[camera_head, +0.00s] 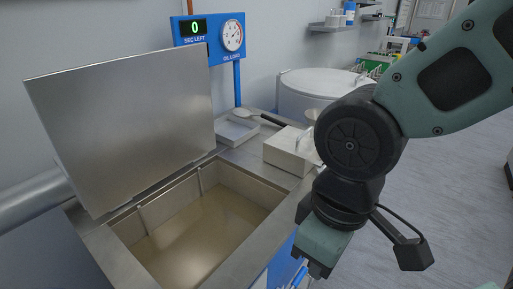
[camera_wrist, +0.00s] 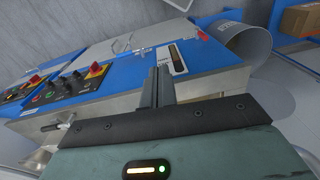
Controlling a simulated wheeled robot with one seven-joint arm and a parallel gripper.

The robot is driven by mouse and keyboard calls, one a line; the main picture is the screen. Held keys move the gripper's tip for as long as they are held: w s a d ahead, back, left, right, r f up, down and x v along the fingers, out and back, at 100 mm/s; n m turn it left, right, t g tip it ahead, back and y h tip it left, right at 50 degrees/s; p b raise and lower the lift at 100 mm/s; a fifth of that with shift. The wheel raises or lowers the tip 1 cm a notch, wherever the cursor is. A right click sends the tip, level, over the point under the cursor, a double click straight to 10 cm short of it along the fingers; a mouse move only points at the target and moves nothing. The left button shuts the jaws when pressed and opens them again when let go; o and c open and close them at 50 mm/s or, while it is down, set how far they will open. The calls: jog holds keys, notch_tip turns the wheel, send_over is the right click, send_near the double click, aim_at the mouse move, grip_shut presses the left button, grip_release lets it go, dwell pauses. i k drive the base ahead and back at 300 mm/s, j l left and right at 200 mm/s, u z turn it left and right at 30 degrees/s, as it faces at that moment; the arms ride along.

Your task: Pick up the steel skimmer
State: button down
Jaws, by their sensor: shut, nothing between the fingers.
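The steel skimmer (camera_head: 245,113) lies at the back of the fryer counter in the head view, its round pale head over a shallow white tray (camera_head: 229,140) and its dark handle pointing right. I cannot make it out for certain in the wrist view. My gripper (camera_head: 317,270) hangs low at the right front of the fryer, well apart from the skimmer. In the wrist view its fingers (camera_wrist: 158,86) are together with nothing between them, in front of the blue machine edge.
The open fryer vat (camera_head: 205,222) holds brownish oil, with its steel lid (camera_head: 130,125) raised at left. A white box (camera_head: 289,150) stands right of the skimmer. A blue gauge panel (camera_head: 209,38) rises behind. A round white drum (camera_head: 320,92) stands behind right. Floor is clear at right.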

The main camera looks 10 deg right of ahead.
aim_at(239, 111)
jog(key=l+u, duration=0.1)
jog(key=u, duration=0.25)
jog(key=i+l+u, duration=0.15)
jog(key=u, duration=0.2)
jog(key=i+l+u, duration=0.15)
jog(key=l+u, duration=0.15)
jog(key=l, duration=0.45)
jog(key=i+l+u, duration=0.1)
jog(key=l+u, duration=0.2)
jog(key=l, duration=1.35)
jog(key=i+l, duration=0.15)
jog(key=l, duration=0.65)
